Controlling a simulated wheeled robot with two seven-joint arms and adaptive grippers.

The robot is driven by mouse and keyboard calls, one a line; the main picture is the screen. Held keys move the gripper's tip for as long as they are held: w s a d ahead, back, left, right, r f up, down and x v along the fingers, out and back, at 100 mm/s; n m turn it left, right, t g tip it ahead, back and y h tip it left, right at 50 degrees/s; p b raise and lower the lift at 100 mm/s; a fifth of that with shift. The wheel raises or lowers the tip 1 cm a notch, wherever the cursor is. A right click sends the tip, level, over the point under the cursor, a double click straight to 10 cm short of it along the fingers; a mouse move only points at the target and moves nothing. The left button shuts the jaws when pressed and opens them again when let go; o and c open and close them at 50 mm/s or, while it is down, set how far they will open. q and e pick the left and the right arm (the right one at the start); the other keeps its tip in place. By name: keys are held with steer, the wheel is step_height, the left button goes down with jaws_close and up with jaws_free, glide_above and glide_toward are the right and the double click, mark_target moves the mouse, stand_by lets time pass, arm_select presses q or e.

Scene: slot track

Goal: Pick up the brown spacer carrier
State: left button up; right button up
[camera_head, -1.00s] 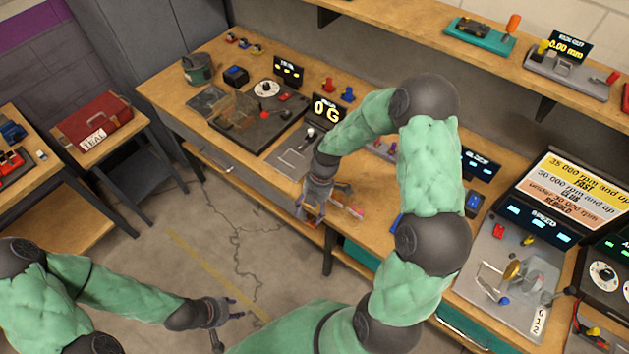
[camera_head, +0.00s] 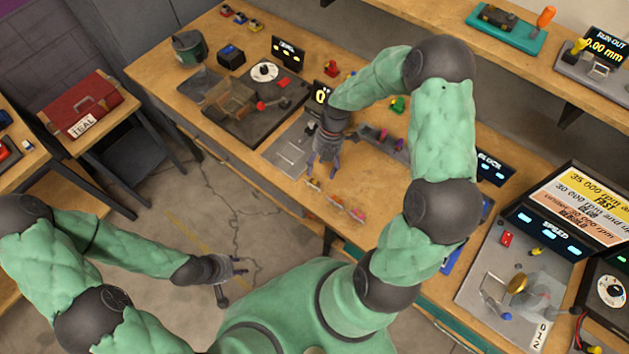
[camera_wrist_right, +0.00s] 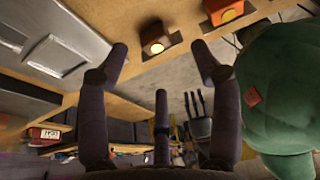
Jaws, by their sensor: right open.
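My right gripper (camera_head: 322,172) is over the front edge of the long bench, its fingers spread and empty. In the right wrist view its fingers (camera_wrist_right: 160,75) reach toward a brown block with a glowing orange-yellow disc (camera_wrist_right: 155,42), which looks like the brown spacer carrier. The block lies just beyond the fingertips, apart from them. A second similar block (camera_wrist_right: 224,10) is to its right. In the head view small carriers stand along the bench front, one orange-brown (camera_head: 313,185) by the right fingers; exact colours are hard to tell. My left gripper (camera_head: 232,270) hangs open and empty over the floor.
A grey plate with a scale display (camera_head: 290,150) is just left of the right gripper. A pink carrier (camera_head: 358,215) stands further right on the bench edge. A purple-grey rack (camera_head: 380,140) is behind. A speed test station (camera_head: 510,280) fills the right end.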

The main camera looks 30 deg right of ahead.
mark_target(315, 182)
steer(key=shift+x, duration=1)
steer(key=shift+a+f, duration=0.3)
steer(key=shift+f, duration=0.25)
steer(key=x, duration=0.4)
steer(key=shift+w+a+r+b, duration=0.1)
steer(key=shift+w+a+b, duration=0.1)
steer(key=shift+b, duration=0.15)
steer(key=c, duration=1.2)
